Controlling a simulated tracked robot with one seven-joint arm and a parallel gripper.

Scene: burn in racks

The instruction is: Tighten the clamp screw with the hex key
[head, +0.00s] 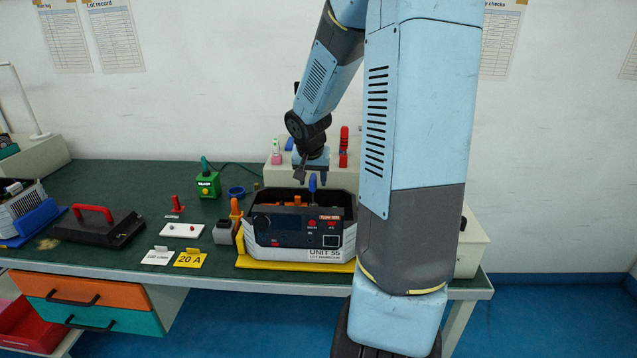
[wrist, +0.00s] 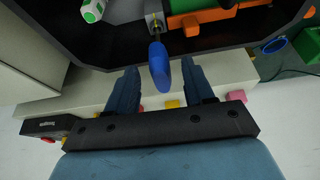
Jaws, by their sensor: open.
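The hex key's blue handle (wrist: 159,66) shows in the wrist view, with a thin brass-coloured shaft leading to a small grey block (wrist: 152,24) inside the unit. The clamp screw itself is not clearly visible; the shaft's end is at that block. My gripper (wrist: 161,72) is open, with one finger on each side of the handle in the picture; a gap shows on both sides. In the head view, the blue handle (head: 312,183) stands roughly upright above the open unit (head: 300,252), just below my gripper (head: 311,168).
The unit's dark walls (wrist: 100,55) surround the block. Inside are an orange part (wrist: 205,20) and a green-and-white cylinder (wrist: 93,10). A pale box lies behind.

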